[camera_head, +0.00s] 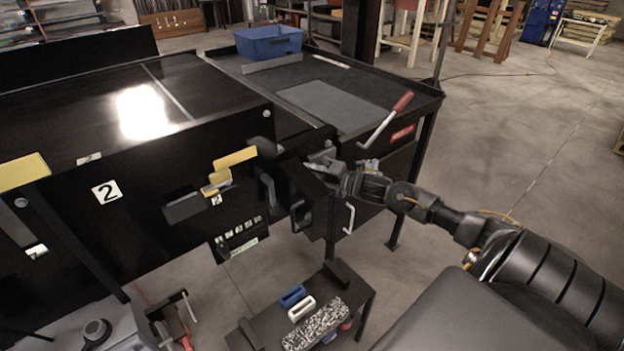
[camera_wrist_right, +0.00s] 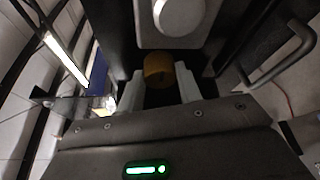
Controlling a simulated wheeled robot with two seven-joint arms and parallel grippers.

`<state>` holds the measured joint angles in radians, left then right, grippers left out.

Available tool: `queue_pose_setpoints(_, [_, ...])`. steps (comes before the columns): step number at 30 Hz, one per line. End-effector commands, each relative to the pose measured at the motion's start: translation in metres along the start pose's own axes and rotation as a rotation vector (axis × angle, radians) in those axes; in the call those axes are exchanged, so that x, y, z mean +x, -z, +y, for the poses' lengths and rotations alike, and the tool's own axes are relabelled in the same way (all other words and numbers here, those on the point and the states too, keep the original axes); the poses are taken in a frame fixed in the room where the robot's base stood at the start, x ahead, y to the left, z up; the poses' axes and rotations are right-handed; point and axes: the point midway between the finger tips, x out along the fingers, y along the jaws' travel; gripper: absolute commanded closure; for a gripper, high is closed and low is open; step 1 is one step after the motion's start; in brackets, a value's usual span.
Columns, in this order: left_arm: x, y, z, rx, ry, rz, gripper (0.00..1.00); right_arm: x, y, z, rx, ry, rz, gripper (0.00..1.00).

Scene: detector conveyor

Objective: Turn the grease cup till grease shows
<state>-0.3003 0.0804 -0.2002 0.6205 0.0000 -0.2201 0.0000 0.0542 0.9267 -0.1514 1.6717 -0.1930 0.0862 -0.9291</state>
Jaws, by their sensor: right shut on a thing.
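The grease cup appears as a small brass-coloured round cap (camera_wrist_right: 158,70) in the right wrist view. It sits between the two pale fingers of my right gripper (camera_wrist_right: 158,88), which is shut on it. In the head view my right gripper (camera_head: 324,164) reaches from the right to the end of the black conveyor. There the cup is hidden by the gripper and machine parts. No grease can be made out. My left gripper is not in view.
A black bench with a blue bin (camera_head: 268,42) and a red-handled lever (camera_head: 387,118) stands behind my right gripper. A black bent handle (camera_wrist_right: 290,55) is close on the right in the wrist view. A low stand (camera_head: 357,297) holds a speckled block (camera_head: 314,325) below.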

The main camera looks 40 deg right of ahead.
Motion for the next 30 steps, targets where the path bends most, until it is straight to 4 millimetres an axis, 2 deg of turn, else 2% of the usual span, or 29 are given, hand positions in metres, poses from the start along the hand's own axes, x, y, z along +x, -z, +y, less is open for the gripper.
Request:
queue_pose_setpoints(3, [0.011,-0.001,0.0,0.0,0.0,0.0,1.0,0.0,0.001,-0.005,0.083,-0.034,-0.002,0.88])
queue_pose_setpoints(12, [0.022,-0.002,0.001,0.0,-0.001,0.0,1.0,0.0,0.0,-0.004,0.241,-0.099,-0.003,0.88])
queue_pose_setpoints(30, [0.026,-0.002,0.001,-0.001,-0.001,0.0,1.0,0.0,0.0,-0.003,0.308,-0.126,-0.003,0.88])
